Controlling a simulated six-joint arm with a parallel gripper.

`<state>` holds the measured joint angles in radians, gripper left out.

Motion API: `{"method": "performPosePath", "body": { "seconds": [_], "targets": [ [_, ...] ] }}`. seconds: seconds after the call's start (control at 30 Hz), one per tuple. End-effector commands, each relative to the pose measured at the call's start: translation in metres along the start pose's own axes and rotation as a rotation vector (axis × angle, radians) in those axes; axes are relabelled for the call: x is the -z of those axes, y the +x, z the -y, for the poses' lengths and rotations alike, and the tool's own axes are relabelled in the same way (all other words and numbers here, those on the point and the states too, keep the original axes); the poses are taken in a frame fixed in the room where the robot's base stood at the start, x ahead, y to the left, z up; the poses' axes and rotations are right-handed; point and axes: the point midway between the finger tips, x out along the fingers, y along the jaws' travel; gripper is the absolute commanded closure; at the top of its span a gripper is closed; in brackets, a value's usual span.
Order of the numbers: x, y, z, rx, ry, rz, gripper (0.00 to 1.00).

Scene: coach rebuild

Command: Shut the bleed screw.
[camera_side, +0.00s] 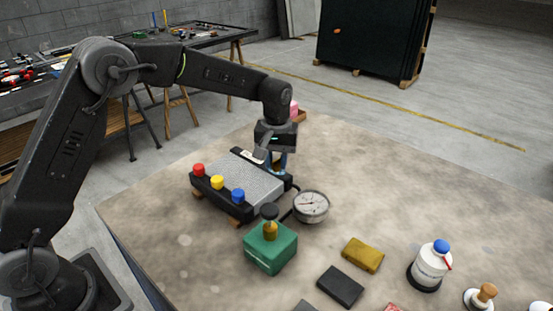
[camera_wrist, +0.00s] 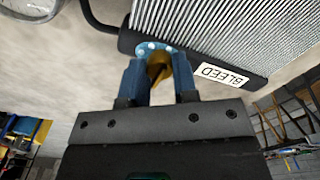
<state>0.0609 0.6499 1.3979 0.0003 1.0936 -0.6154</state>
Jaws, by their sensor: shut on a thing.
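The radiator (camera_side: 243,178) lies on the bench with red, yellow and blue caps along its near side. Its finned core and black end tank also show in the wrist view (camera_wrist: 215,30), with a white BLEED label (camera_wrist: 221,75). The brass bleed screw (camera_wrist: 158,72) sits beside the label at a blue ring with pale dots (camera_wrist: 152,48). My gripper (camera_wrist: 160,67) has its blue fingers on either side of the screw and is shut on it. In the side view my gripper (camera_side: 278,161) points down at the radiator's far right corner; the screw is mostly hidden there.
A pressure gauge (camera_side: 311,206) and green pump box (camera_side: 270,248) stand close to the radiator. The bench's right rear is clear.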

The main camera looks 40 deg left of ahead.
Motion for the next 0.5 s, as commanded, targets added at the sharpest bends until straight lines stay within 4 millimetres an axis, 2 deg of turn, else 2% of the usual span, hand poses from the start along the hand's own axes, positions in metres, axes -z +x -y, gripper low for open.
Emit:
{"method": "performPosePath", "body": {
  "seconds": [0.27, 0.5],
  "targets": [
    [0.0001, -0.0005, 0.0000, 0.000, 0.032, 0.000, 0.97],
    [0.0002, -0.0006, -0.0001, 0.000, 0.161, 0.000, 0.97]
  ]
}}
